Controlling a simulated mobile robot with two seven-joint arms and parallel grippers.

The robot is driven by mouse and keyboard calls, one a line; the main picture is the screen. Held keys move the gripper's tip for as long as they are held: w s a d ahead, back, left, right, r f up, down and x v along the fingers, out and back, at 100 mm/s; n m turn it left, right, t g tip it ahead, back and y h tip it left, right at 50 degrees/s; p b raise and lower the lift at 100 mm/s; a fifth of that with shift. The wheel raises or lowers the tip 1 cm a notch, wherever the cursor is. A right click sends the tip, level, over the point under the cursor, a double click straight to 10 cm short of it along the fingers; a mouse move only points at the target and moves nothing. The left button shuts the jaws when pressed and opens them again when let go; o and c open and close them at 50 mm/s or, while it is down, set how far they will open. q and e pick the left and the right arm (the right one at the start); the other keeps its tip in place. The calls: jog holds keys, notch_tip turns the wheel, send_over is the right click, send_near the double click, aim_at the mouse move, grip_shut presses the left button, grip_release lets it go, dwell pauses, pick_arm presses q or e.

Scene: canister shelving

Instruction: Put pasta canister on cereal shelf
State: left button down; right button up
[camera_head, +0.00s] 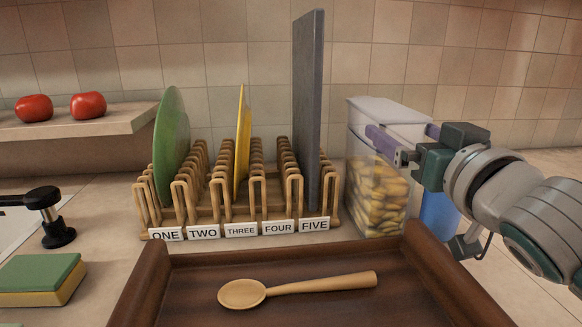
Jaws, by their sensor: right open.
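A clear canister (376,196) with a white lid and yellow pasta-like pieces stands upright on the counter, right of the rack. My right gripper (408,139) is open at the canister's upper right. One purple finger is in front of the canister's upper wall, and the other shows by the lid's right edge. I cannot tell whether they touch it. The gripper hides part of the canister's right side. No shelf marked as the cereal shelf shows. My left gripper is not in view.
A wooden rack (262,190) holds a green plate (171,145), a yellow plate (242,140) and a grey board (308,110). A brown tray (408,262) with a wooden spoon (300,287) lies in front. A ledge (90,126) bears two tomatoes. A blue object (438,215) is right of the canister.

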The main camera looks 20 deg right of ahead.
jog(key=x, duration=0.7)
jog(key=shift+f, duration=0.2)
jog(key=shift+c, duration=0.2)
grip_shut()
jog(key=shift+a+r, duration=0.1)
dwell(0.3)
